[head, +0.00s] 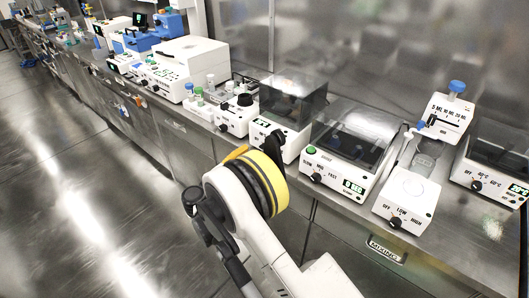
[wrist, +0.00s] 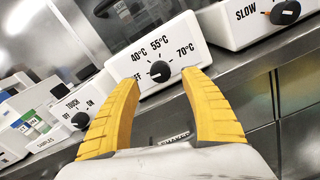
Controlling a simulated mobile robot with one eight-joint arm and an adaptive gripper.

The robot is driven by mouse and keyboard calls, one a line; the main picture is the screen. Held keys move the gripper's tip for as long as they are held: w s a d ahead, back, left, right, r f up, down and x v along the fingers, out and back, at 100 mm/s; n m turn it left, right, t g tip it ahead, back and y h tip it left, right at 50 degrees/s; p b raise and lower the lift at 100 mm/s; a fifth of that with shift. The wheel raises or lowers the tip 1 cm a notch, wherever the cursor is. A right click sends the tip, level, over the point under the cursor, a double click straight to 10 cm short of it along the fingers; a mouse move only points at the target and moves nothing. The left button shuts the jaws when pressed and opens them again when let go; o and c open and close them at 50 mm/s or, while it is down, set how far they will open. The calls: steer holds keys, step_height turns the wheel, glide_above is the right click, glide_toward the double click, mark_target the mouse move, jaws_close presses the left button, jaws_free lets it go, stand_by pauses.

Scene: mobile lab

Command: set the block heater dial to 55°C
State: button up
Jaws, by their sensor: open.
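The block heater (wrist: 180,33) is a white box with a sloped front. Its black dial (wrist: 159,71) is ringed by the labels OFF, 40°C, 55°C and 70°C. A small pale mark on the dial seems to face left toward OFF, but is too small to be certain. In the head view the heater (head: 296,100) has a clear dark lid and stands just beyond my arm. My gripper (wrist: 158,84) is open and empty; its yellow fingers spread on either side of the dial in the picture, apparently short of it. In the head view the gripper (head: 238,152) is mostly hidden by my wrist.
A white device with a SLOW label and black knob (wrist: 285,12) stands to the right. The steel bench (head: 450,232) has a handled front edge below; the aisle floor (head: 90,200) is clear.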

steer(key=b+x, duration=0.1)
steer(key=x, duration=0.5)
steer(key=shift+b, duration=0.3)
jaws_close()
